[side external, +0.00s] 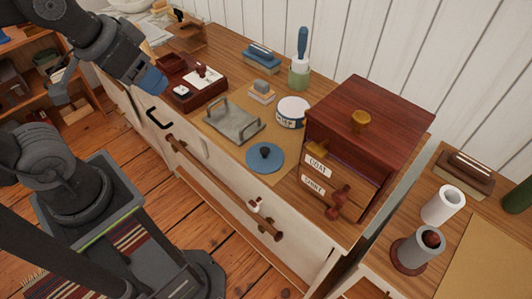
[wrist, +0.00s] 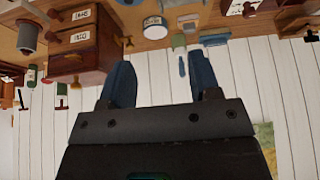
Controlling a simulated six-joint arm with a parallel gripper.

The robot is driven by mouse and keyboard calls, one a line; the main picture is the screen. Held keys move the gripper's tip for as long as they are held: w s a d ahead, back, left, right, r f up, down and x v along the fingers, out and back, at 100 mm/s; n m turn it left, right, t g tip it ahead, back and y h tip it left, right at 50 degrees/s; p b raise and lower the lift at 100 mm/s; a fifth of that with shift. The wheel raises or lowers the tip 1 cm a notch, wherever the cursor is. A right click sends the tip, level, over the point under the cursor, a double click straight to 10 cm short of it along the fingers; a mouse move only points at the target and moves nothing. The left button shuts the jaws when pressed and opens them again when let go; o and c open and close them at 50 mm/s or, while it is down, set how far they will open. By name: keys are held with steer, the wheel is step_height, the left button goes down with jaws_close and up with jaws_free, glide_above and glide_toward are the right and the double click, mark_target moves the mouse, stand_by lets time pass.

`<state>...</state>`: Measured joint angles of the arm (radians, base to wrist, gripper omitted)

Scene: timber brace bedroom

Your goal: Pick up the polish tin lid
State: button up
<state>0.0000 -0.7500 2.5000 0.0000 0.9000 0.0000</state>
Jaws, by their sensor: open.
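The polish tin lid (side external: 265,159) is a flat blue disc with a dark knob, lying knob up on the cabinet top near its front edge. An open-looking white tin with a blue label (side external: 291,114) stands just behind it, and also shows in the wrist view (wrist: 155,29). My gripper (side external: 149,81) is at the upper left, well left of the lid and apart from it. In the wrist view its two blue fingers (wrist: 161,82) are spread with nothing between them. I cannot clearly make out the lid in the wrist view.
A grey metal tray with handles (side external: 234,124) lies left of the lid. A dark wooden box with labelled drawers (side external: 365,130) stands close on its right, with a knob sticking out. A brush (side external: 262,90), a green holder (side external: 299,76) and a red-brown box (side external: 195,93) stand farther back.

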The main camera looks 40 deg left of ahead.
steer(key=n+g, duration=0.6)
steer(key=n, duration=0.3)
glide_above(265, 150)
step_height(265, 150, down, 15)
steer(key=f, duration=0.8)
steer(key=shift+w+f, duration=0.2)
steer(key=shift+w, duration=0.2)
steer(key=shift+s+f, duration=0.2)
steer(key=shift+f, duration=1.15)
steer(key=shift+s+f, duration=0.15)
steer(key=shift+f, duration=1.15)
steer(key=shift+c, duration=0.3)
steer(key=c, duration=0.9)
